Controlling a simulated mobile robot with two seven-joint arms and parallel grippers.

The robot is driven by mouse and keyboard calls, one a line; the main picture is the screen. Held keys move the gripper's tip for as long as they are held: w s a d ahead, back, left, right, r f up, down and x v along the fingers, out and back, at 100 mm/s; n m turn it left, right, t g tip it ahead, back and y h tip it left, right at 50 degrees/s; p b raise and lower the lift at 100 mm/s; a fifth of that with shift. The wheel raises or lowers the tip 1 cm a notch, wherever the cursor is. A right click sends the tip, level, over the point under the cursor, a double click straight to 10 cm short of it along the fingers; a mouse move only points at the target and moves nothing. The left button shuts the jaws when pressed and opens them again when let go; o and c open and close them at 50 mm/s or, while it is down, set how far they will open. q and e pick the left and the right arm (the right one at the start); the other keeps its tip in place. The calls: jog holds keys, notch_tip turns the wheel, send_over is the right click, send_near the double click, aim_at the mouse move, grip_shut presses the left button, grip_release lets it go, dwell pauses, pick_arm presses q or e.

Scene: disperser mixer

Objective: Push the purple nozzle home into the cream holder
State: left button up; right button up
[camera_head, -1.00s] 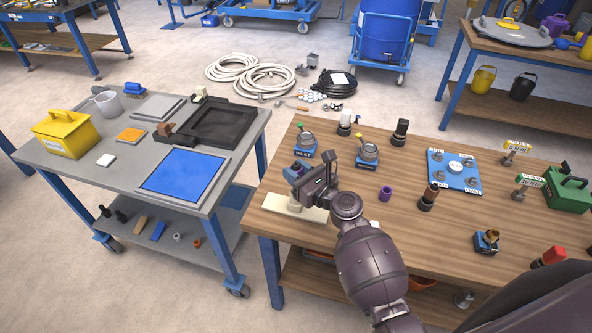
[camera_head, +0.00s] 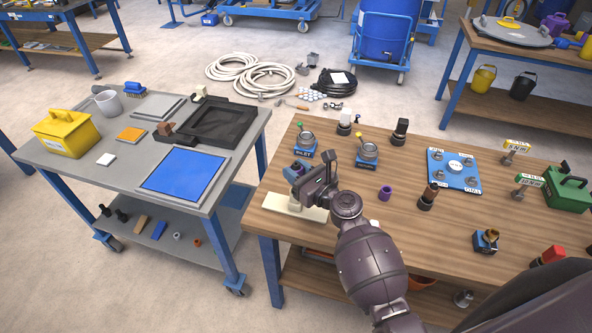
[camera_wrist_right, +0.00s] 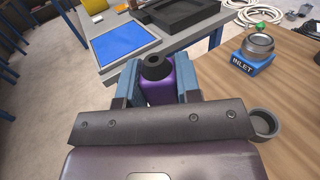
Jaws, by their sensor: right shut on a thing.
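My right gripper (camera_head: 297,175) is shut on the purple nozzle (camera_wrist_right: 158,91), which has a black tip and sits between blue fingers in the right wrist view. In the head view the gripper is just above the cream holder (camera_head: 310,214), at the wooden table's near left corner. The hand covers part of the holder and most of the nozzle. The holder does not show in the wrist view, so I cannot tell how deep the nozzle sits in it. My left gripper is not in view.
The INLET block (camera_head: 305,151) with its metal cup stands behind the gripper. A dark grey ring (camera_wrist_right: 264,122) lies right of the hand. A purple ring (camera_head: 385,192) stands on the wooden table (camera_head: 340,243). The grey cart (camera_head: 222,177) is left, across a gap.

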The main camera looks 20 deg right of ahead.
dwell(0.4)
jog(key=shift+f, duration=0.3)
jog(key=shift+f+b, duration=0.25)
jog(key=shift+b, duration=0.1)
jog(key=shift+f, duration=0.1)
jog(key=shift+f+b, duration=1)
jog(key=shift+f, duration=0.15)
jog(key=shift+f+b, duration=0.3)
jog(key=shift+f, duration=0.1)
jog(key=o, duration=1)
